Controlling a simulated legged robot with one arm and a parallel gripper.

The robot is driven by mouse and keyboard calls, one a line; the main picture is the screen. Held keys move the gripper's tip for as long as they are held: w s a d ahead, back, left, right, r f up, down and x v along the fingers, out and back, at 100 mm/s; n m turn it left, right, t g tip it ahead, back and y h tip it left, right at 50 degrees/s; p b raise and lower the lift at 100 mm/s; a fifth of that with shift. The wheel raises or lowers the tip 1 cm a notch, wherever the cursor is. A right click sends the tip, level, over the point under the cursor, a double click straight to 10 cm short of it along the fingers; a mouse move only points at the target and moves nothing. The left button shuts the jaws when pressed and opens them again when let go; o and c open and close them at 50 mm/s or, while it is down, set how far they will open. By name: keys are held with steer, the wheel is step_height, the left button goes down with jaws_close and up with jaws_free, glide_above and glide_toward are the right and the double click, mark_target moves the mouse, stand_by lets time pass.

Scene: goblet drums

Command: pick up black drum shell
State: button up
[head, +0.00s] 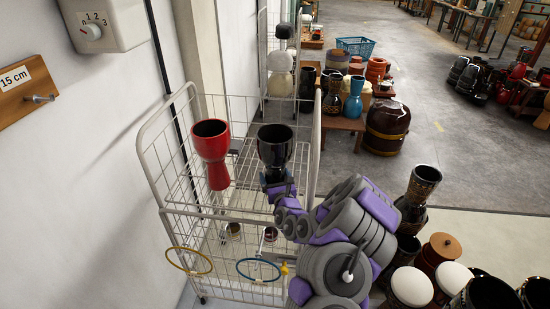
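The black drum shell (274,146) is upright with its open mouth up, at the wire rack in the middle of the head view. My gripper (279,187) is at its narrow lower part, in front of it, and hides its foot. The fingers are small and dark here, so I cannot tell whether they are closed around the shell or only beside it. I also cannot tell whether the shell rests on the rack.
A red goblet drum (211,150) is left of the black shell at the white wire rack (150,150). Rings in yellow (189,261) and blue (258,270) hang at the rack's front. Several drums crowd the lower right. The wall is close on the left.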

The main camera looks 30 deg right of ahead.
steer(key=shift+d, duration=0.1)
steer(key=c, duration=0.9)
steer(key=shift+r, duration=0.15)
